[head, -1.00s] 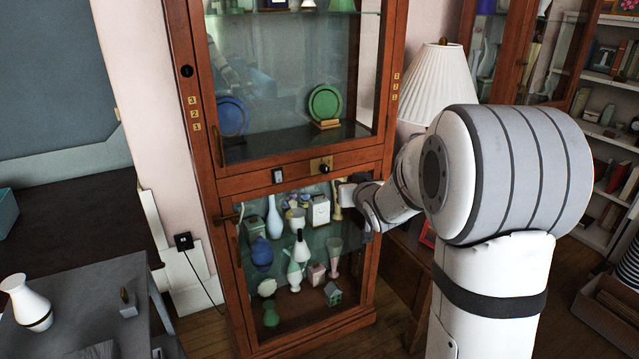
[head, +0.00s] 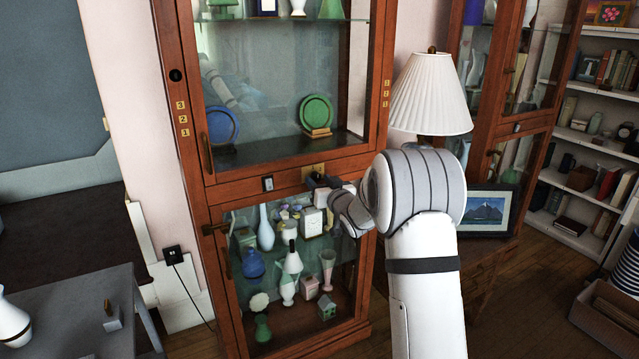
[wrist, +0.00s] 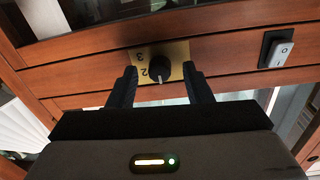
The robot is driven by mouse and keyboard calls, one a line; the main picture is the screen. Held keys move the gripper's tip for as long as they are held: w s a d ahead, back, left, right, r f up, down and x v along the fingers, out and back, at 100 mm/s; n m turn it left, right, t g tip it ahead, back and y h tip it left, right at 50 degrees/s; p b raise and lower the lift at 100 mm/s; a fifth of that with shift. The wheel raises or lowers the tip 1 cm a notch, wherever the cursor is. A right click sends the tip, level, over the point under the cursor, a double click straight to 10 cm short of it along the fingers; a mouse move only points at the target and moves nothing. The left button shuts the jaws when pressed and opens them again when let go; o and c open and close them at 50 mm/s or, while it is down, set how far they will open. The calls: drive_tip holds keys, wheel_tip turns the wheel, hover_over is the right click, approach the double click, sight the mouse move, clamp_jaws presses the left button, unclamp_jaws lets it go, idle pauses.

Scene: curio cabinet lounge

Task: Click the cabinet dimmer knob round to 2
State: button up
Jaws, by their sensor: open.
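The dimmer knob (wrist: 160,68) is round and black, on a brass plate (wrist: 178,51) on the cabinet's wooden rail. In the wrist view, a 2 and a 3 show on the plate left of the knob. The knob's white mark points toward the bottom of that picture, not straight at the 2. My gripper (wrist: 160,70) is open, with one black finger on each side of the knob and visible gaps between. In the head view, my gripper (head: 322,183) is in front of the rail and hides the knob; part of the brass plate (head: 315,170) shows above it.
A rocker switch (wrist: 278,50) sits beside the plate on the same rail; it also shows in the head view (head: 267,184). Glass doors with ornaments lie above and below the rail. A lamp (head: 430,95) and a framed picture (head: 487,212) stand to the right.

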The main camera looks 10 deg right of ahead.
drive_tip(key=shift+w, duration=0.1)
drive_tip(key=c, duration=0.9)
drive_tip(key=shift+a, duration=0.35)
drive_tip(key=shift+c, duration=0.4)
drive_tip(key=shift+d, duration=0.25)
drive_tip(key=shift+m, duration=0.3)
drive_tip(key=m+p, duration=0.1)
drive_tip(key=m, duration=0.1)
drive_tip(key=m+p, duration=0.1)
drive_tip(key=shift+r+m, duration=0.2)
drive_tip(key=shift+m, duration=0.2)
drive_tip(key=m+p, duration=0.2)
drive_tip(key=m, duration=0.1)
drive_tip(key=shift+m+g+p, duration=0.4)
drive_tip(key=shift+m+p, duration=0.55)
drive_tip(key=shift+m, duration=1.05)
drive_tip(key=shift+d, duration=0.1)
